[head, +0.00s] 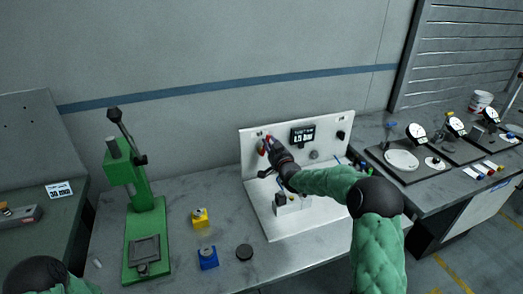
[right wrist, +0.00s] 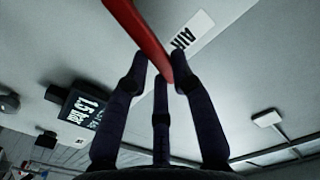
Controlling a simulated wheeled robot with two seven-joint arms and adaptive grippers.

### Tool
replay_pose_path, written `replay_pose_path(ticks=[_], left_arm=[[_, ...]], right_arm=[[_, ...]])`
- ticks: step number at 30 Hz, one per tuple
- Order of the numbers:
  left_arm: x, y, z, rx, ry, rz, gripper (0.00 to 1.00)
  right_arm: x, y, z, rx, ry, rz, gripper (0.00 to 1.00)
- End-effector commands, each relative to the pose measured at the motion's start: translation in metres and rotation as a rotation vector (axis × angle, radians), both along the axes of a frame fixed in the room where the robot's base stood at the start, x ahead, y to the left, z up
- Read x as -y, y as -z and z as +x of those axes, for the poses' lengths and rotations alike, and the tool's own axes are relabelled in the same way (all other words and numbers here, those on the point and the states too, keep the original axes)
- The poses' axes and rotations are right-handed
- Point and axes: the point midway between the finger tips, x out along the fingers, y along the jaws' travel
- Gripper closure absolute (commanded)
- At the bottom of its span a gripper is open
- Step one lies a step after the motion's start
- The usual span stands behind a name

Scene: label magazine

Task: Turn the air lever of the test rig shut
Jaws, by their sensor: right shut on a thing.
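The test rig (head: 265,206) is a white base and upright back panel on the grey table, with a small dark display (head: 303,135) on the panel. The red air lever (head: 263,147) is at the panel's left part; in the right wrist view the red lever (right wrist: 143,38) runs slanted beside a label reading AIR (right wrist: 187,38). My right gripper (right wrist: 163,75) is shut on the red lever, its dark fingers around the lever's lower end. In the head view the right gripper (head: 272,146) partly covers the lever. My left gripper is out of view.
A green press (head: 128,170) stands at left. Dial gauges (head: 416,131) stand on the right-hand bench.

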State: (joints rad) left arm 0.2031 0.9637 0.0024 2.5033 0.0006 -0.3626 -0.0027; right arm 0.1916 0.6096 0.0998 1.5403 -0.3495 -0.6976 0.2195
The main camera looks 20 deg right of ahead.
Motion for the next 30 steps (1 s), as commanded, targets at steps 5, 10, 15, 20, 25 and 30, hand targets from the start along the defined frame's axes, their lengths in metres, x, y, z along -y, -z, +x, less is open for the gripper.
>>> replay_pose_path(ticks=[5,10,15,20,25,30], left_arm=[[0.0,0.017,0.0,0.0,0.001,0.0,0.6],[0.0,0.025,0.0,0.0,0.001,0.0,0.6],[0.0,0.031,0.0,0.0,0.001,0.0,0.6],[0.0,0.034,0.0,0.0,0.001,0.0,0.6],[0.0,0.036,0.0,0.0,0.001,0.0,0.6],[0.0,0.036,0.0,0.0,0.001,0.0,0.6]], right_arm=[[0.014,0.008,0.0,-0.004,-0.001,0.168,1.0],[0.022,0.014,0.001,-0.011,0.0,0.33,1.0],[0.03,0.021,0.001,-0.017,0.0,0.491,1.0],[0.035,0.028,0.001,-0.023,0.0,0.644,1.0],[0.04,0.038,0.001,-0.028,0.0,0.805,1.0],[0.043,0.047,0.002,-0.032,0.0,0.957,1.0]])
